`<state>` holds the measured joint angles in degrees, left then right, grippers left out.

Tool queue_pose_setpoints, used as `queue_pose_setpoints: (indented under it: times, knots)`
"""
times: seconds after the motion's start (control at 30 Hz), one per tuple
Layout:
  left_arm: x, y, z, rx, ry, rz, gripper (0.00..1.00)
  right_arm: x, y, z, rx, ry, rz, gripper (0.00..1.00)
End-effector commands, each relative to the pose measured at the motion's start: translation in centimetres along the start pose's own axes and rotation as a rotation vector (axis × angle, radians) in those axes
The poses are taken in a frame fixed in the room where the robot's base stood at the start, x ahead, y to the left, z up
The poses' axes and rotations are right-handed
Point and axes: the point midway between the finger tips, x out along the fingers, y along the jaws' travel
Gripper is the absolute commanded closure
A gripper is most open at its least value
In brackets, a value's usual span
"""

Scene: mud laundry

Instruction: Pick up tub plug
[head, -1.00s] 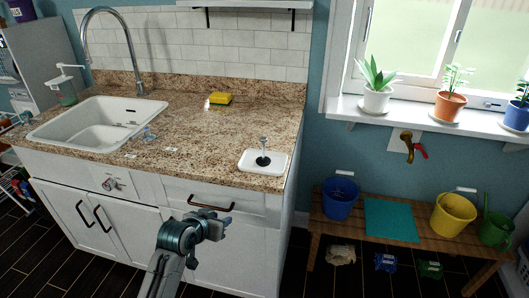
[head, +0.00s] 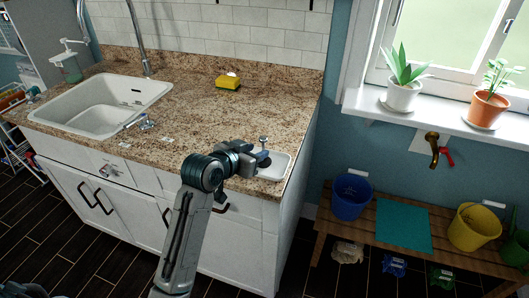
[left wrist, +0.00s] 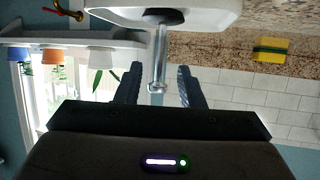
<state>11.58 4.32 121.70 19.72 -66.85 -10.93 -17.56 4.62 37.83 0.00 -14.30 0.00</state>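The tub plug (head: 264,141) stands upright on a small white tray (head: 273,174) at the counter's right front corner. It has a thin metal stem with a knob on top and a black base. My left gripper (head: 259,159) is at the plug, partly covering the plug and tray in the head view. In the left wrist view, the picture is upside down; the metal stem (left wrist: 158,62) reaches between the two fingertips of my left gripper (left wrist: 159,70). The fingers are open, with a gap on both sides of the stem. My right gripper is not in view.
A yellow sponge (head: 228,82) lies farther back on the granite counter (head: 200,115). A white sink (head: 100,107) is to the left. A blue bucket (head: 351,197) stands on a wooden bench (head: 335,222) at lower right. The counter's middle is mostly clear.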

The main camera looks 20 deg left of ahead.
Motion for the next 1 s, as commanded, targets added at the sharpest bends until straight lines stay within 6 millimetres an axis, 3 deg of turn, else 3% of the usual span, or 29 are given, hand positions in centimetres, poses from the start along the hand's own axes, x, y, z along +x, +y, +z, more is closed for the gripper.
queue_pose_setpoints:
  times: [0.23,0.5,0.8,0.83,1.0]
  knots:
    - [2.0,0.1,-0.1,-0.002,-0.002,0.002,0.65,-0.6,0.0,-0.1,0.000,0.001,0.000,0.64]
    - [5.7,0.0,-0.1,-0.001,-0.002,0.001,0.65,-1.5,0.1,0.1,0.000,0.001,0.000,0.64]
    - [6.3,0.0,0.1,0.001,0.000,0.000,0.65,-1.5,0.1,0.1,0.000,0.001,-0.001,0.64]
    - [6.3,0.0,0.1,0.001,0.000,0.000,0.67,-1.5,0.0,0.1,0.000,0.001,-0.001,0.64]
    - [6.3,0.0,0.1,0.001,-0.001,0.000,1.00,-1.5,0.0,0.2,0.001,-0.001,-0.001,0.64]
